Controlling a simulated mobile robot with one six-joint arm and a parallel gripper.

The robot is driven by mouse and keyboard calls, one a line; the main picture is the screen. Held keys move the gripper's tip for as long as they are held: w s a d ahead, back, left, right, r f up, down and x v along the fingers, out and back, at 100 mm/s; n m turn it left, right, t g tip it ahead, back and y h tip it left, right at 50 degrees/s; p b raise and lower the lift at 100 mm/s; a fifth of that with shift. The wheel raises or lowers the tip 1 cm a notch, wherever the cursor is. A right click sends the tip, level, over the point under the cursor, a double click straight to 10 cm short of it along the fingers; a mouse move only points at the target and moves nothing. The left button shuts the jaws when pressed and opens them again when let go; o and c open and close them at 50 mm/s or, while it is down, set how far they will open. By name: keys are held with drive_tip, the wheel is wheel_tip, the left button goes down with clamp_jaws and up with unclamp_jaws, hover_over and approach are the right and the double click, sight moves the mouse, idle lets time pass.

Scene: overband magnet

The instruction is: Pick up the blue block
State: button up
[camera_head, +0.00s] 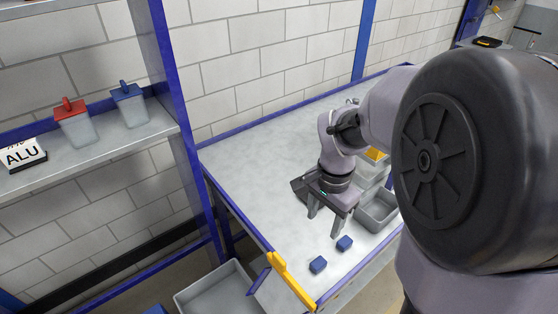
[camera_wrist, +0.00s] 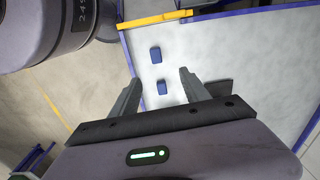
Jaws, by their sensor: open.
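Two small blue blocks lie on the pale worktop. One blue block (camera_head: 344,243) is nearer my gripper, and the other blue block (camera_head: 318,264) is closer to the table's front corner. In the wrist view the nearer block (camera_wrist: 162,87) shows between and beyond my fingertips, and the other block (camera_wrist: 156,54) lies farther out. My gripper (camera_head: 324,225) is open and empty above the worktop, with its fingers pointing down. Its two fingers also show in the wrist view (camera_wrist: 160,80). Neither finger touches a block.
Grey bins (camera_head: 378,209) stand on the worktop to the right of my gripper. A yellow bar (camera_head: 290,280) lies along the table's near edge. A grey crate (camera_head: 215,290) is below at left. A shelf holds lidded containers (camera_head: 76,126). The worktop left of my gripper is clear.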

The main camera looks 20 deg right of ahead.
drive_tip(key=b, duration=0.5)
hover_over(319, 262)
drive_tip(key=shift+m, duration=0.4)
drive_tip(key=f, duration=1.2)
drive_tip(key=shift+w+d+f, duration=0.15)
drive_tip(key=shift+d+f, duration=0.05)
drive_tip(key=shift+f, duration=0.1)
drive_tip(key=f+b, duration=0.1)
drive_tip(key=f, duration=0.1)
drive_tip(key=f+b, duration=0.1)
drive_tip(key=f, duration=0.1)
drive_tip(key=f+b, duration=0.1)
drive_tip(key=f, duration=0.1)
drive_tip(key=shift+a, duration=0.25)
drive_tip(key=shift+s+r, duration=0.1)
drive_tip(key=shift+s, duration=0.1)
drive_tip(key=shift+c, duration=0.6)
clamp_jaws()
